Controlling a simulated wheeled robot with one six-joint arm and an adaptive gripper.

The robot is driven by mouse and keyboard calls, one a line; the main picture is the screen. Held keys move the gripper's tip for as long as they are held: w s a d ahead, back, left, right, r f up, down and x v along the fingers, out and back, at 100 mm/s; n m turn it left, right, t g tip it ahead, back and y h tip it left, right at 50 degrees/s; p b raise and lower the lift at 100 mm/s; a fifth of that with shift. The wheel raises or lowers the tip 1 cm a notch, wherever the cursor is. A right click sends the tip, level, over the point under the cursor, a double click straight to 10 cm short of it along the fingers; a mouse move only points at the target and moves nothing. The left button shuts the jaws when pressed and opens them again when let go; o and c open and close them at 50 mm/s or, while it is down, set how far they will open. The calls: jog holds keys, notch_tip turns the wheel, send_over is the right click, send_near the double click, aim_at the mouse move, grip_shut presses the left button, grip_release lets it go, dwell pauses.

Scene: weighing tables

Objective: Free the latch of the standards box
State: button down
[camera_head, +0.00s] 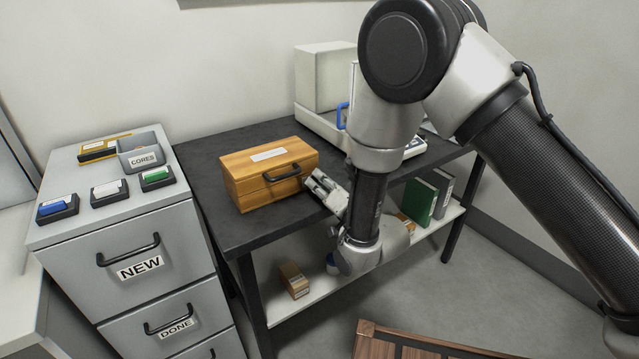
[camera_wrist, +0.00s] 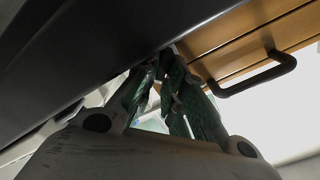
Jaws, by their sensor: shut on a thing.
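The standards box (camera_head: 241,182) is a wooden box with a white label on its lid and a black handle (camera_head: 282,174) on its front. It stands closed on the dark table. My gripper (camera_head: 317,183) is at the box's right front corner. In the wrist view the box (camera_wrist: 225,50) is at the upper right, with its handle (camera_wrist: 262,79) clear of my fingers. My fingertips (camera_wrist: 167,62) are close together at the box's edge, shut on the latch, which is mostly hidden between them.
The dark table (camera_head: 205,165) also carries a white balance (camera_head: 325,127) behind my arm. A shelf below holds a small carton (camera_head: 293,279) and a green binder (camera_head: 420,202). A grey cabinet (camera_head: 160,235) with a cup marked CORES (camera_head: 140,155) stands at the left.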

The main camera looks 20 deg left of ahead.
jog(key=c, duration=1.5)
grip_release()
jog(key=n, duration=0.5)
jog(key=shift+s+a+r, duration=0.15)
jog(key=shift+s, duration=0.05)
jog(key=n, duration=0.4)
jog(key=shift+s+a+n, duration=0.1)
jog(key=shift+s+n, duration=0.1)
jog(key=shift+n, duration=0.1)
jog(key=v, duration=0.8)
jog(key=w+d+r+m+h, duration=0.3)
jog(key=w+d+r+h, duration=0.2)
jog(key=w+d+r, duration=0.35)
jog(key=w+d+r+h, duration=0.1)
jog(key=d, duration=0.3)
jog(key=d+r+m+g+h, duration=0.1)
jog(key=d+r, duration=0.1)
jog(key=d, duration=0.2)
jog(key=w+d+r+m+h, duration=0.1)
jog(key=d, duration=0.4)
jog(key=shift+w+r+g, duration=0.25)
jog(key=shift+w+g, duration=0.05)
